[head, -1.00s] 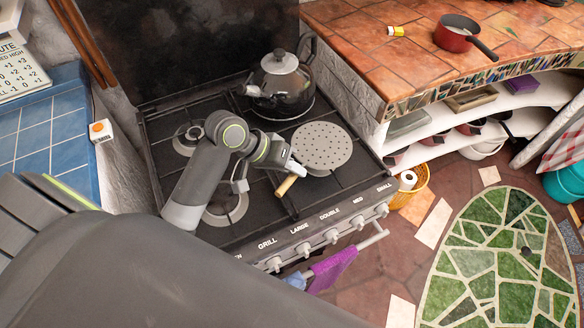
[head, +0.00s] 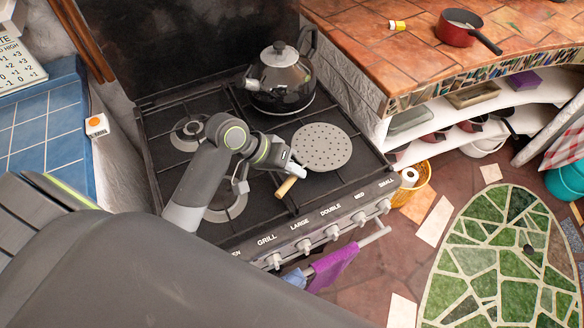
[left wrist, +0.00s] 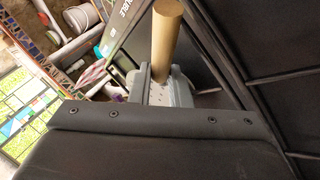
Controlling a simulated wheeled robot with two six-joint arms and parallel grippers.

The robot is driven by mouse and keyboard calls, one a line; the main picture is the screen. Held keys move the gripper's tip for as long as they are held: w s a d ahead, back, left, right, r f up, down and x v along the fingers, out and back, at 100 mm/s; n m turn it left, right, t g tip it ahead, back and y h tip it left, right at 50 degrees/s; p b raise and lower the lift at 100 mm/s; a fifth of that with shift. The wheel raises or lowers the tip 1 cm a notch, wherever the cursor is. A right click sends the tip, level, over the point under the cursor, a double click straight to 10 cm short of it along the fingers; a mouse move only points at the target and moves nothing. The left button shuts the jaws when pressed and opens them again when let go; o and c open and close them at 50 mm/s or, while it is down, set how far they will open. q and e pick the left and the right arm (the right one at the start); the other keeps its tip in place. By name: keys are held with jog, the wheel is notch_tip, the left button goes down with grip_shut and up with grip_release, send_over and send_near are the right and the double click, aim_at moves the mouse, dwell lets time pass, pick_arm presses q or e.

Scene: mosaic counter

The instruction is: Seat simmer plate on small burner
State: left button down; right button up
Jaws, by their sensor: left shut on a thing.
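The simmer plate (head: 321,147) is a pale grey perforated disc with a wooden handle (head: 287,186). It is over the right part of the black stove top (head: 262,205), in front of the kettle. My left gripper (head: 294,171) is shut on the plate at its handle end, at the disc's lower left. In the left wrist view the wooden handle (left wrist: 167,45) stands out between the fingers. The small burner is not visible; the disc hides what is under it. I cannot tell whether the disc touches the grate.
A dark kettle (head: 280,88) stands at the back right of the stove. Bare burners show at back left (head: 190,133) and front left (head: 228,203). Knobs (head: 332,232) and a rail with a purple cloth (head: 333,266) line the front. A tiled counter (head: 370,50) adjoins on the right.

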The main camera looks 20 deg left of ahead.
pick_arm(q)
jog(key=shift+f, duration=0.45)
jog(key=c, duration=1.3)
grip_release()
jog(key=p+v, duration=0.1)
jog(key=v, duration=1.6)
jog(key=shift+r+p, duration=0.15)
jog(key=shift+p, duration=0.2)
jog(key=shift+s, duration=0.1)
